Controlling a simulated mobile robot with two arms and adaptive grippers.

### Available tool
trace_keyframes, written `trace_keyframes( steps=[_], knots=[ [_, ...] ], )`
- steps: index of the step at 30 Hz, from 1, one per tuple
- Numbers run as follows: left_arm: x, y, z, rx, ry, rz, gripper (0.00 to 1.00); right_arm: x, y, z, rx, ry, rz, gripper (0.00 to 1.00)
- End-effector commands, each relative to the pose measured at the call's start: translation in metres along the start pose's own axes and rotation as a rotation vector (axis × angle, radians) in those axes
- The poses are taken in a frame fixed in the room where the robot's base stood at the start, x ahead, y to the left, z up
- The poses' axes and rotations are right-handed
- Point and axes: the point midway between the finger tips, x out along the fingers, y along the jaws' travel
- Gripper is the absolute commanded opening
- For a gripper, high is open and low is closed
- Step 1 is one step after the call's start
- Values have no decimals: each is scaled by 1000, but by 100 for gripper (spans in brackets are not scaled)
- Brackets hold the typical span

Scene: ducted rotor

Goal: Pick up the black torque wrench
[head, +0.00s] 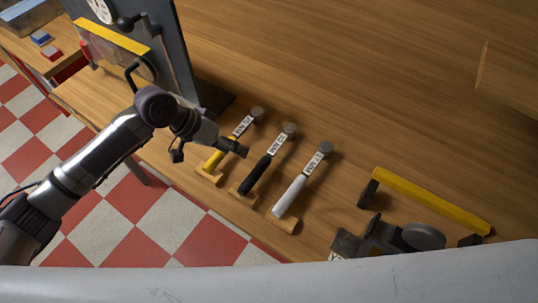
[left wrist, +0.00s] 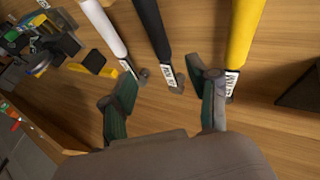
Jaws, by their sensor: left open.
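The black torque wrench (head: 255,178) lies on the wooden bench between a yellow wrench (head: 216,157) and a white wrench (head: 289,196). It has a black handle, a white label and a grey round head. My left gripper (head: 208,151) is open and empty above the bench, over the yellow wrench's side of the row. In the left wrist view, the black wrench (left wrist: 153,30) comes down from the top, with its label and head between the two spread fingers (left wrist: 160,92). The fingers appear apart from it. My right gripper is not in view.
A dark upright panel (head: 150,45) with a yellow bar stands at the back left. A dark fixture with a grey disc (head: 423,236) and a yellow bar (head: 430,198) are at the right. The bench behind the wrenches is clear. The bench edge lies close to the handles.

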Motion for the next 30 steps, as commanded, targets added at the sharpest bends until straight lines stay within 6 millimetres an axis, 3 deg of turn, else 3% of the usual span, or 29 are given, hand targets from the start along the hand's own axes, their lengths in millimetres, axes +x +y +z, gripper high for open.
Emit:
trace_keyframes(
  steps=[2, 5, 15, 23, 30],
  knots=[
    [-8, -5, -7, -21, -1, 3, 60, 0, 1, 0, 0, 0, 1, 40],
    [-3, -6, -9, -35, -5, 9, 60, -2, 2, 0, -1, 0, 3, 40],
    [59, -4, -9, -35, -4, 11, 60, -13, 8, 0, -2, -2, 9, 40],
    [79, -4, -8, -34, -4, 9, 60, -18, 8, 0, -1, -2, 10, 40],
    [115, -2, -5, -33, -4, 10, 60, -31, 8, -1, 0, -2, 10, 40]
  ],
)
